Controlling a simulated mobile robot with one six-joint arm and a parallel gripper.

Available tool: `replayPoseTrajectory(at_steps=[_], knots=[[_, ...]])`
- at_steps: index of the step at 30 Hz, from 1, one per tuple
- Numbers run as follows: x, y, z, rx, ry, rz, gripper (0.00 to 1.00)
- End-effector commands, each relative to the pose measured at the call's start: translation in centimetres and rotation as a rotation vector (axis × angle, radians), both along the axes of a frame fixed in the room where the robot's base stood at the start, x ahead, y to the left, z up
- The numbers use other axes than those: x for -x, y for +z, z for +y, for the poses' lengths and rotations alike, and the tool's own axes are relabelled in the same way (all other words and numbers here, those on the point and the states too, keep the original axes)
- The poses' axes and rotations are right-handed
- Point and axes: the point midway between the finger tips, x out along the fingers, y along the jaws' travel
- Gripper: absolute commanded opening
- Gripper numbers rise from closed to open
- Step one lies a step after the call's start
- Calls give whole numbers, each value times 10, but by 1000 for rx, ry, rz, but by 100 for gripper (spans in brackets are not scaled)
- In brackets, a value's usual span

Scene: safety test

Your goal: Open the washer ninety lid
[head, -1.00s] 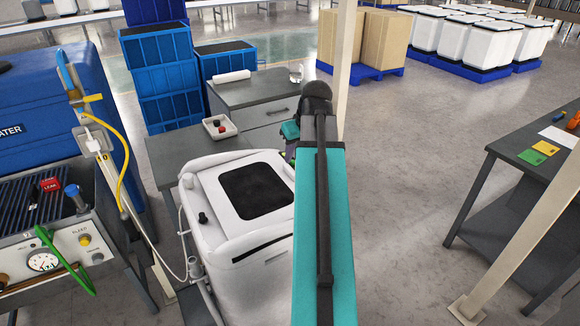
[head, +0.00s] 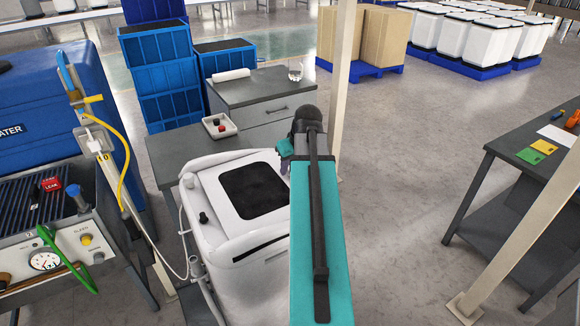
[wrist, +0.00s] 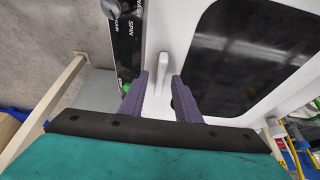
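The white washer (head: 222,230) stands in front of me with its lid shut. The lid has a dark window (head: 253,190), which also shows large in the wrist view (wrist: 255,55). A slim white handle (wrist: 161,72) stands up on the lid side, beside a black panel strip (wrist: 126,45) marked SPIN. My gripper (wrist: 160,76) is open, its two purple fingers on either side of the handle in the picture. I see a gap on both sides and cannot tell the depth between them. In the head view my gripper (head: 284,150) is at the lid's far right edge, partly hidden.
A grey cabinet (head: 250,90) with a glass (head: 295,71) and a tray (head: 219,127) stand behind the washer. A test bench with a gauge (head: 45,260) is at the left. A post (head: 343,90) rises close to my arm. Open floor (head: 410,150) lies to the right.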

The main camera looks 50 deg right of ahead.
Motion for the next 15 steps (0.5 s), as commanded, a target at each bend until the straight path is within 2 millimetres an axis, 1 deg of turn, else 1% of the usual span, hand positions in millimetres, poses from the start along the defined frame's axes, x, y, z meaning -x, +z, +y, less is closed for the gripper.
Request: replayPoseTrajectory(at_steps=[9, 10, 12, 15], knots=[[-1, -1, 0, 0, 1, 0, 30], [-1, -1, 0, 0, 1, 0, 26], [-1, -1, 0, 0, 1, 0, 14], [-1, -1, 0, -1, 1, 0, 0]])
